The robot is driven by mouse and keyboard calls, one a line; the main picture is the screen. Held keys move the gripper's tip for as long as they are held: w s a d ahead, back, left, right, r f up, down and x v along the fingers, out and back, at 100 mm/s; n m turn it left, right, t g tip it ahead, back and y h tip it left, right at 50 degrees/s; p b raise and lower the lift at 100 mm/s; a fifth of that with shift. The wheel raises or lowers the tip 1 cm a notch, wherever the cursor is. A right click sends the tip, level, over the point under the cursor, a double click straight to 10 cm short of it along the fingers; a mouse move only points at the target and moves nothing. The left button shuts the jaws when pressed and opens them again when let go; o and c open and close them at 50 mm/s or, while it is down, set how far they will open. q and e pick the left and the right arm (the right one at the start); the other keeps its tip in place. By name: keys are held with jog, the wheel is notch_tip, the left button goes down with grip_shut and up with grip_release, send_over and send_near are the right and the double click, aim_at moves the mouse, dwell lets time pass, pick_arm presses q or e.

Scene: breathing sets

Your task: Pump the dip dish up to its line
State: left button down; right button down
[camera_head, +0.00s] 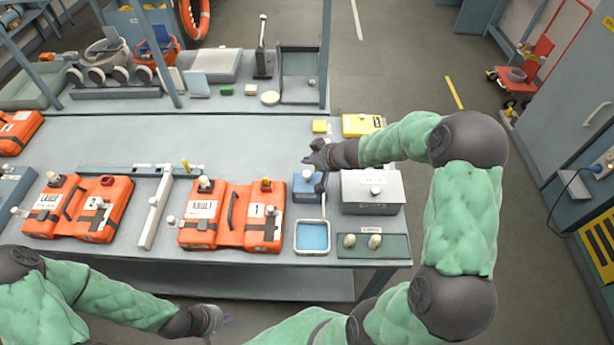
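The dip dish (313,238) is a square, white-rimmed tray holding blue liquid, near the table's front edge. Its line is too small to make out. A small blue box (300,187) with a pale knob on top, seemingly the pump, stands just behind the dish. A thin pale tube or rod runs between them. My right gripper (312,158) reaches in from the right, just above and behind the blue box's knob; contact cannot be told. Its fingers are dark and too small to read. My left gripper (222,319) hangs low in front of the table, away from the dish, apparently empty.
A grey box (372,190) stands right of the blue box, with a green tray (390,246) holding two pale knobs in front. Orange cases (236,213) stand left of the dish. Yellow blocks (360,125) lie behind. The table's middle is clear.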

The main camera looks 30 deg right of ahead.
aim_at(306, 173)
jog(key=shift+f+b, duration=1.6)
jog(key=shift+f, duration=0.15)
jog(key=shift+f+b, duration=0.4)
jog(key=shift+b, duration=0.5)
jog(key=shift+s+f+b, duration=0.1)
jog(key=shift+f+b, duration=0.95)
jog(key=shift+b, duration=0.2)
dwell(1.3)
jog(key=shift+r, duration=0.1)
jog(key=shift+r+p, duration=0.95)
jog(key=shift+r, duration=0.45)
